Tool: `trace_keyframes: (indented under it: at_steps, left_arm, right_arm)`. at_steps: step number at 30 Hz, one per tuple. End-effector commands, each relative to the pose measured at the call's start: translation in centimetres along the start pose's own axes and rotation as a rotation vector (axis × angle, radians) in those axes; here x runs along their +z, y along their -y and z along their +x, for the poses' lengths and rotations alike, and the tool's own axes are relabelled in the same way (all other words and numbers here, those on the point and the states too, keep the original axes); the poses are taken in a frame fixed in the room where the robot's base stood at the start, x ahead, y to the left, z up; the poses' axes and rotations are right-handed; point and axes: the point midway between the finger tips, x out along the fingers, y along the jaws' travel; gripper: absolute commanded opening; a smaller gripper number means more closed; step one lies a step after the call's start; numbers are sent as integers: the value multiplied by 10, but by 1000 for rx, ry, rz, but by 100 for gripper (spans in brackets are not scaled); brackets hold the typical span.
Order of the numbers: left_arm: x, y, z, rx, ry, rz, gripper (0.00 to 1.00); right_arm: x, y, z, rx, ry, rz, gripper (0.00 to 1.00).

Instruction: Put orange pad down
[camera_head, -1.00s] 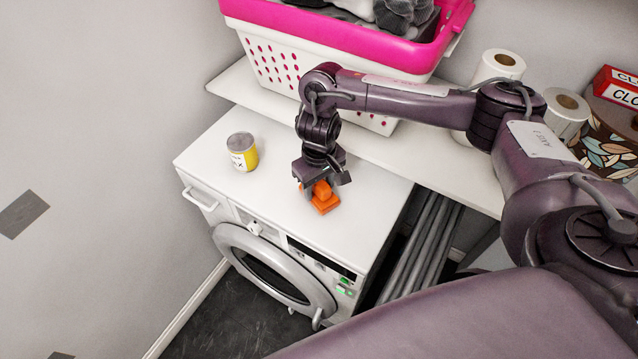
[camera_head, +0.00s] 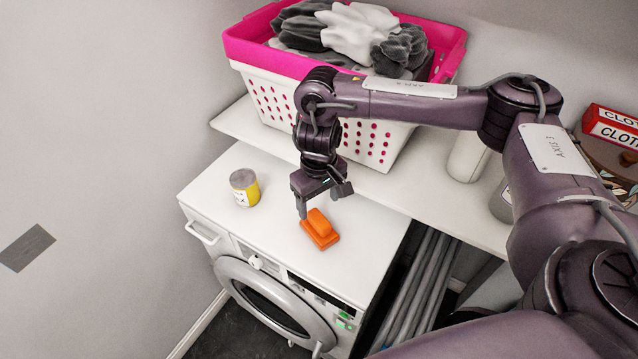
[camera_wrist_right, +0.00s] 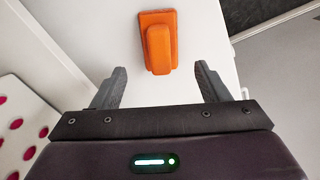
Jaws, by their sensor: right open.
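The orange pad (camera_head: 320,230) lies on the white top of the dryer (camera_head: 290,225), near its front right part. Its raised handle faces up. My right gripper (camera_head: 318,205) is just behind and above the pad, open and empty. In the right wrist view the pad (camera_wrist_right: 158,42) lies ahead of the two spread fingers of the right gripper (camera_wrist_right: 160,85), apart from both. My left gripper is not in view.
A yellow and grey can (camera_head: 244,188) stands on the dryer to the left of the pad. A pink and white laundry basket (camera_head: 290,105) stands on the shelf behind. Paper rolls and a red box (camera_head: 612,128) are at the right. The dryer top between can and pad is clear.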

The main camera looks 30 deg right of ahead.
Motion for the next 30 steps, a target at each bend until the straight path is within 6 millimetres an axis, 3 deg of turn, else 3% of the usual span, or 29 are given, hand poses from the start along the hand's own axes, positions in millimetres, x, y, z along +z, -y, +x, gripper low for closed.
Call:
trace_keyframes:
  at_steps: [3,9,30]
  left_arm:
    - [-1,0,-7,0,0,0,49]
    - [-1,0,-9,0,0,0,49]
    - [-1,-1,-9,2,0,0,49]
  right_arm:
    - [-1,-1,-23,2,-3,-1,68]
    - [0,0,-38,1,-1,1,68]
    - [0,0,-40,0,0,1,68]
